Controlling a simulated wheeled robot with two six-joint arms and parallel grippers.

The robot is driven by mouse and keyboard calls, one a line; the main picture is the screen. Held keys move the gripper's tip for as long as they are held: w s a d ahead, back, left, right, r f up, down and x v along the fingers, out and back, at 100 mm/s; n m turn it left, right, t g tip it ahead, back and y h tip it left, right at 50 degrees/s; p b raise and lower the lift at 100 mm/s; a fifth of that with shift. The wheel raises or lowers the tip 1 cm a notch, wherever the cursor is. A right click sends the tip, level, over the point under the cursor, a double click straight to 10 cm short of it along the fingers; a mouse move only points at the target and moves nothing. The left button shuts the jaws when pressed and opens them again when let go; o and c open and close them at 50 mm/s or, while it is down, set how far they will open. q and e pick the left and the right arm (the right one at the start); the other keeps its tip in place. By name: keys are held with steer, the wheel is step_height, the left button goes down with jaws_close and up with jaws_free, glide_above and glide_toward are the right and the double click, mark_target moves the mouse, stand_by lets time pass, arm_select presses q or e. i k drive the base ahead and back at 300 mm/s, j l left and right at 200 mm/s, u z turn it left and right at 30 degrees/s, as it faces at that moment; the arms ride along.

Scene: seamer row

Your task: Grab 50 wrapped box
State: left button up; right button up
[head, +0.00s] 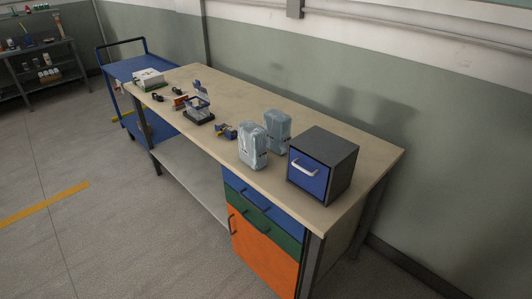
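Two wrapped boxes in crinkled, clear, bluish plastic stand upright on the workbench, right of its middle. The nearer wrapped box (253,147) is close to the bench's front edge. The other wrapped box (278,130) stands just behind it and to the right. I cannot read a number 50 on either one. Neither of my grippers is in the head view, and nothing touches the boxes from my side.
The wooden workbench (340,118) also bears a dark cabinet with a blue drawer (309,178), small tools (224,131), a clear-and-blue device (199,105) and a white box (149,79). A blue cart (128,66) stands at its far end. Floor in front is clear.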

mark_target(252, 142)
steer(key=i+j+u, duration=0.1)
steer(key=i+j, duration=0.75)
steer(key=i+j+u, duration=0.15)
steer(key=i+j, duration=0.3)
steer(key=i+j+u, duration=0.1)
steer(key=i+j, duration=0.25)
steer(key=i, duration=0.25)
steer(key=i+j, duration=0.3)
steer(key=i, duration=0.25)
steer(key=i+j+u, duration=0.15)
steer(key=i+j, duration=0.15)
steer(key=i, duration=0.2)
